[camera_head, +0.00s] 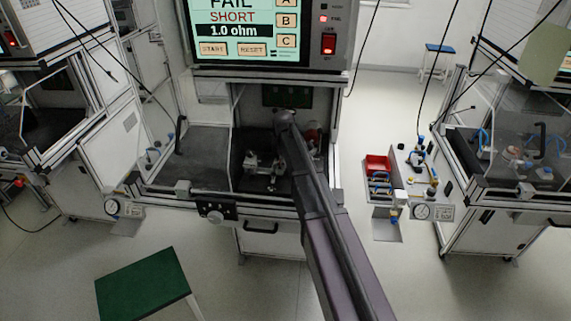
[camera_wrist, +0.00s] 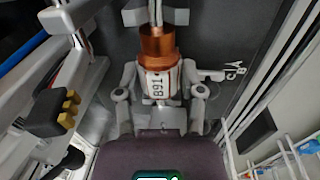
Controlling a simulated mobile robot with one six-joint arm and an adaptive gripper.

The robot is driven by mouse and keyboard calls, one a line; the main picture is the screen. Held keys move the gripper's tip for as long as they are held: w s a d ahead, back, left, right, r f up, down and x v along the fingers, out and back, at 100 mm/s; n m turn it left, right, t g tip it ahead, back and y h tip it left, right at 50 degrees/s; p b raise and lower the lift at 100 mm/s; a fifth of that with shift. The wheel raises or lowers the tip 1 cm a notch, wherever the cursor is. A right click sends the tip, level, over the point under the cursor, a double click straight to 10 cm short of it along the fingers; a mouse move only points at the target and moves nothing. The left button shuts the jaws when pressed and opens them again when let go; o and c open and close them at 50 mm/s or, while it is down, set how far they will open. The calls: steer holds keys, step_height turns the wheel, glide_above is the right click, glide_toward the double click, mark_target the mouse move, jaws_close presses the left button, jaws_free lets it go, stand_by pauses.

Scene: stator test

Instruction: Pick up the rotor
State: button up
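The rotor (camera_wrist: 157,45) has a copper-coloured winding and a pale body with a printed number, and lies between my gripper's fingers in the wrist view. My gripper (camera_wrist: 160,75) has one grey finger on each side of the pale body, very near it. I cannot tell whether the fingers touch it or leave a small gap. A metal shaft runs up from the copper part into a grey holder. In the head view my arm reaches into the middle station and hides most of the gripper and the rotor.
A yellow-and-black fitting (camera_wrist: 56,112) on a metal frame stands close at the left. A metal clamp-like part (camera_wrist: 222,74) lies at the right. The tester screen (camera_head: 236,30) above reads FAIL, SHORT. A red bin (camera_head: 377,164) and a green-topped stool (camera_head: 143,283) stand outside the station.

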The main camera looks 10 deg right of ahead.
steer(key=shift+r, duration=0.15)
jaws_close()
step_height(320, 180, up, 3)
steer(key=p, duration=0.3)
steer(key=s+a+r+p, duration=0.1)
steer(key=s+p, duration=0.1)
steer(key=s, duration=1.4)
steer(key=shift+a+r, duration=0.15)
steer(key=shift+r, duration=0.2)
steer(key=shift+r+p, duration=2.55)
steer(key=shift+f, duration=0.2)
